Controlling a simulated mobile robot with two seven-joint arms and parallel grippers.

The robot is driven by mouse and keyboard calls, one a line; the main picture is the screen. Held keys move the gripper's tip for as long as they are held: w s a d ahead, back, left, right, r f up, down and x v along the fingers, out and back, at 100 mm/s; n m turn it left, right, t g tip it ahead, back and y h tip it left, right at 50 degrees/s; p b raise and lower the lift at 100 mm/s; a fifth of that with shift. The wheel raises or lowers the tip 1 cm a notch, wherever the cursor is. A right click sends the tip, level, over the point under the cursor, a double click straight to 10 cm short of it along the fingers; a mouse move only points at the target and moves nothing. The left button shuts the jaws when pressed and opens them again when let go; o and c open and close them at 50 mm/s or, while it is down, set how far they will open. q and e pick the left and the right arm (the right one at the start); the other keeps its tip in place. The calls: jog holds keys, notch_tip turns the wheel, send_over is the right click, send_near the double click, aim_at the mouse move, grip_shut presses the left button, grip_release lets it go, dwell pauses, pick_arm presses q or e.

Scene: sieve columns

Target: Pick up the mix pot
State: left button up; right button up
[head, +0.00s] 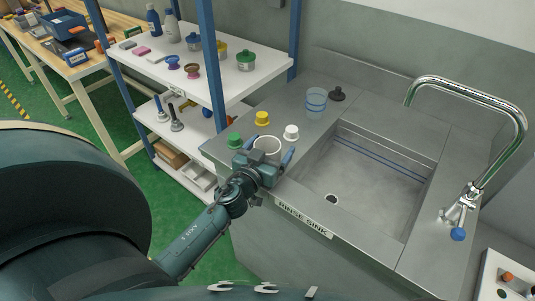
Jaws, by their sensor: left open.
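A round white-rimmed open pot (267,145), which looks like the mix pot, stands on the left deck of the steel sink unit near its front edge. My left gripper (265,158) reaches it from the front. Its blue-tipped fingers are open, one on either side of the pot. The gripper body hides the pot's lower part, so I cannot tell whether the fingers touch it. My right gripper is not in view.
Green (234,140), yellow (262,118) and white (291,132) capped items stand close around the pot. A clear blue-banded beaker (316,101) and a dark stopper (337,94) are behind. The sink basin (370,185) lies right; a white shelf (215,68) stands left.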

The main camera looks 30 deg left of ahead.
pick_arm(q)
jog(key=shift+c, duration=0.6)
jog(key=c, duration=0.9)
jog(key=shift+c, duration=0.2)
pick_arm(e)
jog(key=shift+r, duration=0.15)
